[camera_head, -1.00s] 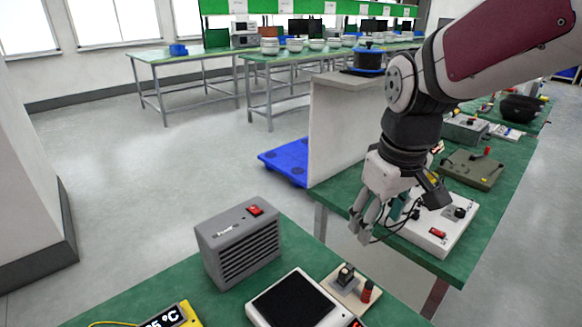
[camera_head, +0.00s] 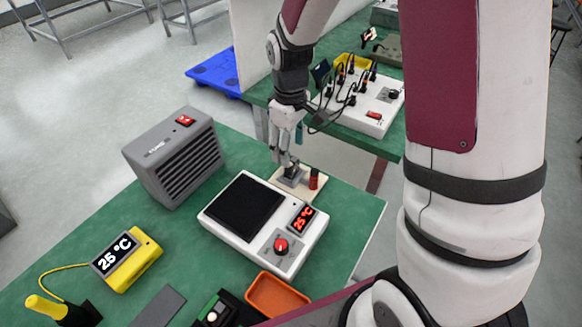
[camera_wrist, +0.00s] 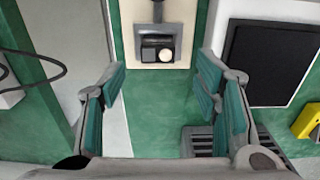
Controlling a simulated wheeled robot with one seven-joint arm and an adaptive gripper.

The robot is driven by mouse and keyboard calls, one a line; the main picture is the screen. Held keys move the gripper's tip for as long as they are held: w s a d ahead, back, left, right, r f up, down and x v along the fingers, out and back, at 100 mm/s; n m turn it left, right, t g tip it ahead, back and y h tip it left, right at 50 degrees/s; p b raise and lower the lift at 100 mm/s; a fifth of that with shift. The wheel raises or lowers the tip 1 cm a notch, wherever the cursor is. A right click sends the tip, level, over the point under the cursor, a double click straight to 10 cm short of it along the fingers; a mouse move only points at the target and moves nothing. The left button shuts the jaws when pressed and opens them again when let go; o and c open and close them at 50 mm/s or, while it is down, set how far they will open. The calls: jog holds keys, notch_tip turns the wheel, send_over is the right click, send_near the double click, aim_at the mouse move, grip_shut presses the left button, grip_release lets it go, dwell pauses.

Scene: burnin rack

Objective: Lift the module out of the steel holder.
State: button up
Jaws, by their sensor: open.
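The steel holder (camera_head: 291,180) is a small grey block on a beige board (camera_head: 316,189), behind the white hot plate on the near green table. In the wrist view the holder (camera_wrist: 148,28) is at the top centre. A small dark module (camera_wrist: 150,54) with a pale round spot appears to sit in it; the exact fit is unclear. My gripper (camera_head: 283,158) is just above the holder in the head view and partly hides it. In the wrist view my gripper (camera_wrist: 160,78) is open, its teal-padded fingers wide apart and empty.
A red-black cylinder (camera_head: 314,179) stands on the board beside the holder. The white hot plate (camera_head: 215,214), grey heater (camera_head: 180,160), yellow thermometer (camera_head: 143,262) and orange tray (camera_head: 277,293) are on the same table. A white socket box (camera_head: 365,112) with cables stands on the farther table.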

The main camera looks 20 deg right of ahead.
aim_at(292, 162)
jog(key=shift+d+f, duration=0.15)
jog(key=shift+f, duration=3.1)
jog(key=c, duration=1.2)
